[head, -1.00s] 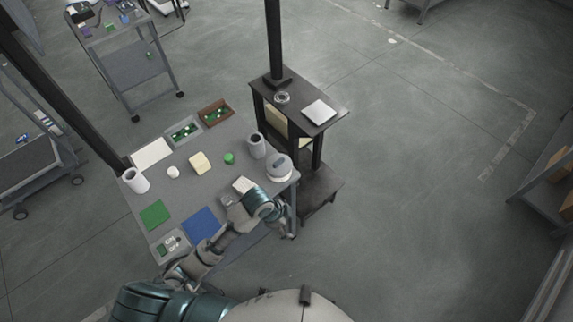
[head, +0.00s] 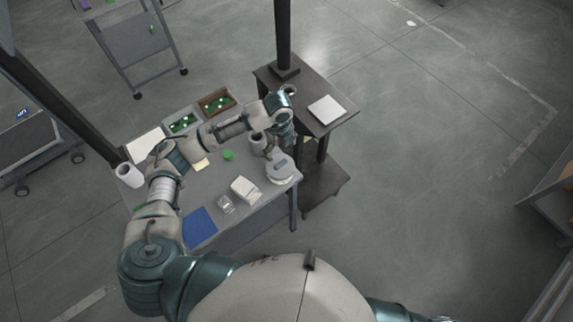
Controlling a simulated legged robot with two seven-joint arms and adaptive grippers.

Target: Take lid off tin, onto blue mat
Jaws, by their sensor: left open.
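The round pale tin (head: 281,178) stands near the right edge of the grey table, its lid (head: 280,164) on top with a dark bar-like handle. My left gripper (head: 269,152) is open and points down just above and behind the tin, beside the grey cylinder (head: 256,144). It appears apart from the lid, though the small gap is hard to judge. The blue mat (head: 200,228) lies flat and bare at the front left of the table, partly edged by my left arm. My right gripper is not in view.
A white box (head: 244,190) and a small clear item (head: 226,205) stand between the mat and the tin. A green piece (head: 228,155) lies mid-table. Two trays (head: 215,103) sit at the back. A dark side stand (head: 345,112) with a post adjoins the table.

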